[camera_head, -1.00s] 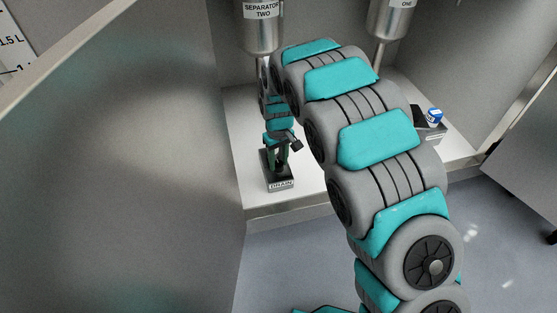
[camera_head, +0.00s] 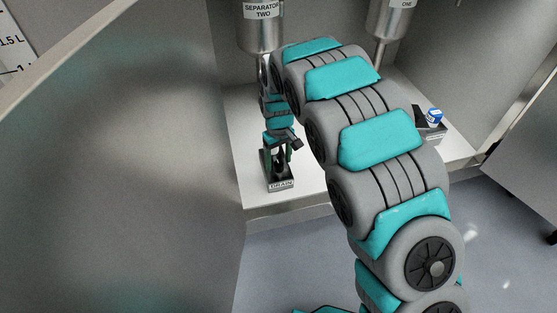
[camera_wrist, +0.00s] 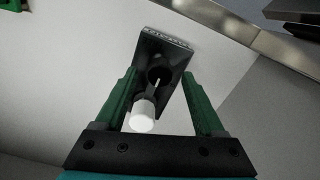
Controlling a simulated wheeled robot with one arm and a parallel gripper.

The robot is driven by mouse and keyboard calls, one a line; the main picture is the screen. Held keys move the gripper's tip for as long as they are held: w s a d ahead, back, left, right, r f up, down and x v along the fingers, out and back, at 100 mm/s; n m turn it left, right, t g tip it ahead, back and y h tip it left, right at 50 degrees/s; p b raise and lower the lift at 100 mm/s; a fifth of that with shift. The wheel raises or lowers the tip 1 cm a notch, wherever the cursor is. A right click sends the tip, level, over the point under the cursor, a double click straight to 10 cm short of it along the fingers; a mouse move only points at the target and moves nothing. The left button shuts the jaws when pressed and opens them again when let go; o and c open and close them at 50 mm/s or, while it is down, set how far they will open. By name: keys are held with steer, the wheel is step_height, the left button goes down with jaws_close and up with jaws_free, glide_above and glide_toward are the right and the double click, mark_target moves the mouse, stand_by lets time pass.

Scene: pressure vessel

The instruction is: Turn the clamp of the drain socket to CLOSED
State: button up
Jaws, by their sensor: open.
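The drain socket (camera_head: 281,185) is a small dark block with a DRAIN label on its front, standing on the white shelf. In the wrist view the block (camera_wrist: 178,50) lies between and beyond the fingers, with a dark round opening in its top. A white cylindrical piece (camera_wrist: 143,115), possibly the clamp's handle, stands between the green fingers, closer to the left one. I cannot read the clamp's setting. My gripper (camera_wrist: 158,74) is open, with its fingers on either side of the white piece. In the head view my gripper (camera_head: 277,158) is just above the block and partly hides it.
Separator two (camera_head: 261,28) hangs above my wrist, and separator one (camera_head: 391,18) hangs to its right. A blue and white item (camera_head: 434,116) sits on a dark block at the shelf's right. A large grey panel (camera_head: 120,170) fills the left side.

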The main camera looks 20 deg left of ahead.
mark_target(281, 164)
step_height(281, 164, up, 7)
steer(key=shift+r, duration=0.15)
stand_by(0.5)
steer(key=shift+d+r, duration=0.25)
steer(key=shift+d, duration=0.1)
steer(key=s+d+r+m+p, duration=0.25)
steer(key=s+d+r, duration=0.4)
steer(key=d, duration=0.45)
steer(key=s+d+r+m+p, duration=0.1)
steer(key=s+d+r+m, duration=0.2)
steer(key=s+d+r, duration=0.55)
steer(key=s+d+r+m+g+p, duration=0.1)
steer(key=s+d+m, duration=0.1)
steer(key=s+d, duration=0.4)
steer(key=s+d+r+m+p, duration=0.1)
steer(key=s+d, duration=0.5)
steer(key=s, duration=0.7)
steer(key=shift+s+d+r+m+g+p, duration=0.15)
steer(key=shift+d+m+g+p, duration=0.3)
steer(key=shift+p, duration=0.35)
